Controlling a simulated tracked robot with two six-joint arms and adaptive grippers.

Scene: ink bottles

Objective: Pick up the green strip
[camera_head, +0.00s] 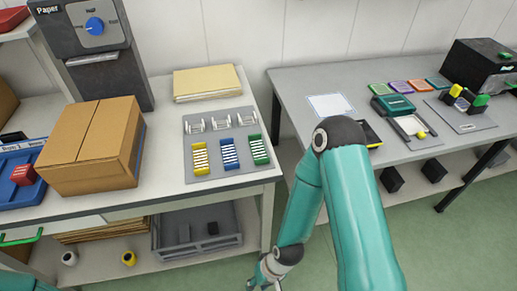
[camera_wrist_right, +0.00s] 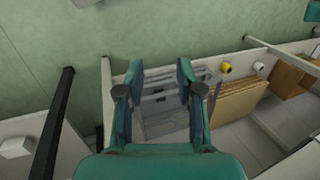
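The green strip (camera_head: 259,150) lies at the right end of a row on a grey holder plate (camera_head: 219,140) on the left table. A blue strip (camera_head: 230,154) and a yellow strip (camera_head: 201,159) lie to its left, all with white bars. My right gripper (camera_head: 265,284) hangs low at the bottom edge of the head view, in front of the table and well below the strips. In the right wrist view the right gripper (camera_wrist_right: 158,72) is open, with nothing between its fingers. The strips do not show there. My left gripper is not in view.
A cardboard box (camera_head: 92,147) stands left of the plate, and yellow folders (camera_head: 207,83) lie behind it. A grey crate (camera_head: 197,232) sits on the lower shelf. A second table (camera_head: 296,82) stands right, across a gap.

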